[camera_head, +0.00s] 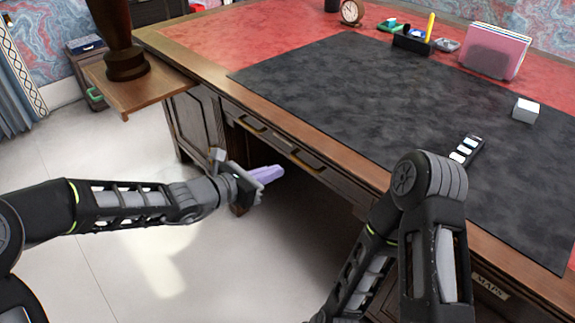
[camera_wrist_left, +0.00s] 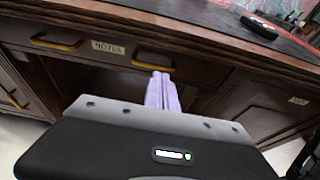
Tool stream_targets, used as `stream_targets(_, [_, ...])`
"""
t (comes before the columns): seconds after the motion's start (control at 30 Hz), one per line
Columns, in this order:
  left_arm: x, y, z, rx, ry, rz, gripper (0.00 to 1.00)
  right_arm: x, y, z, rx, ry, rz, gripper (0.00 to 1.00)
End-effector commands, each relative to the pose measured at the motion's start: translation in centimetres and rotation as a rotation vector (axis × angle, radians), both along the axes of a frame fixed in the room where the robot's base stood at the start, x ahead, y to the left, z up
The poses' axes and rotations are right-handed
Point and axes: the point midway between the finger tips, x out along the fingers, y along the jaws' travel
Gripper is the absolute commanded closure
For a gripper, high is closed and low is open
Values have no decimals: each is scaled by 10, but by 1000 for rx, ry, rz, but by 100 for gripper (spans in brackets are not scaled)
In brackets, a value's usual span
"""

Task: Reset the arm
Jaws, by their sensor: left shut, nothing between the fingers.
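My left gripper (camera_head: 267,174) has pale purple fingers pressed together and holds nothing. In the head view it hangs in front of the desk's drawers, below the desktop's front edge. The fingers also show in the left wrist view (camera_wrist_left: 161,91), pointing at the drawer front and the dark opening under it. My right arm (camera_head: 430,190) is folded at the lower right of the head view, its elbow in front of the desktop's edge. My right gripper does not show in either view.
The wooden desk (camera_head: 362,172) has a dark mat (camera_head: 350,95). On it are a white cube (camera_head: 525,110) and a black remote-like object (camera_head: 466,150). A clock (camera_head: 351,12), pen holder (camera_head: 412,43) and pink file rack (camera_head: 494,52) stand at the back. The floor at left is clear.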

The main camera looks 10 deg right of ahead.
Motion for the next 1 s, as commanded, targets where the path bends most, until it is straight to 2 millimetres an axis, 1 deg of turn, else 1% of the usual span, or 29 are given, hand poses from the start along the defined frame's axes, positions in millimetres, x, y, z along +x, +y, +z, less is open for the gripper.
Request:
stream_targets(0.03, [-3,5,2,1,-1,0,100,0,0,2,0,0,0,64])
stream_targets(0.17, [-7,10,3,-1,2,1,100,0,0,2,0,0,0,64])
stream_targets(0.67, [-7,10,3,2,-2,-1,100,0,0,2,0,0,0,64])
stream_targets(0.73, [-6,12,-1,29,-11,-2,100,0,0,2,0,0,0,64])
stream_targets(0.77, [-7,13,-6,57,-21,-12,100,0,0,2,0,0,0,64])
stream_targets(0.87, [-18,17,-27,180,-66,-72,100,0,0,2,0,0,0,64])
stream_targets(0.97, [-40,28,-68,373,-129,-182,100,0,0,2,0,0,0,64])
stream_targets(1.0, [-51,36,-89,466,-158,-240,100,0,0,2,0,0,0,64])
